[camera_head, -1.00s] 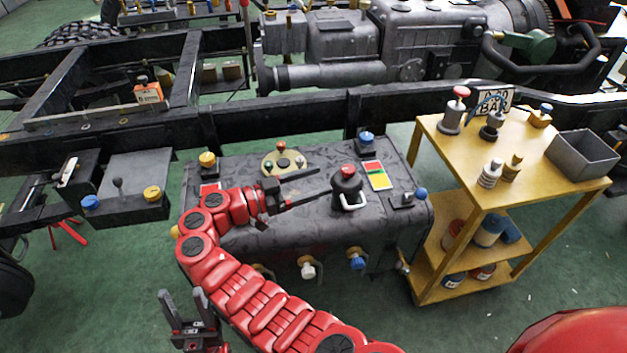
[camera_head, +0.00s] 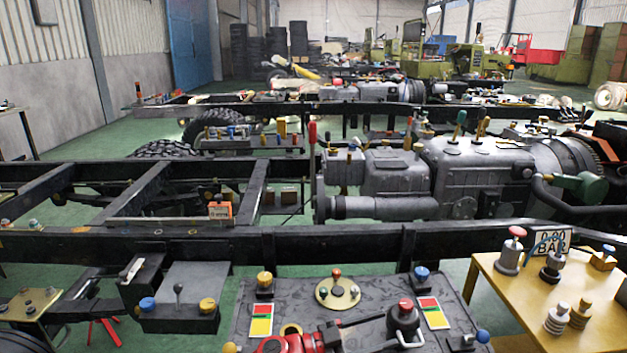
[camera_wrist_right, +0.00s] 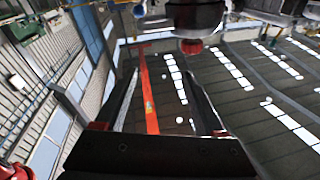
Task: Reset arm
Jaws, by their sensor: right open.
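My right gripper (camera_head: 378,330) shows at the bottom of the head view, above the grey control box (camera_head: 290,312), with its red wrist at the lower edge. Its dark fingers are apart with nothing between them, pointing right toward a black knob with a red top (camera_head: 404,318). I cannot tell whether they touch it. The right wrist view shows the open fingers (camera_wrist_right: 163,78) and a dark part with a red cap (camera_wrist_right: 192,46) beyond them at the top. Most of my right arm is below the head view. My left gripper is not in view.

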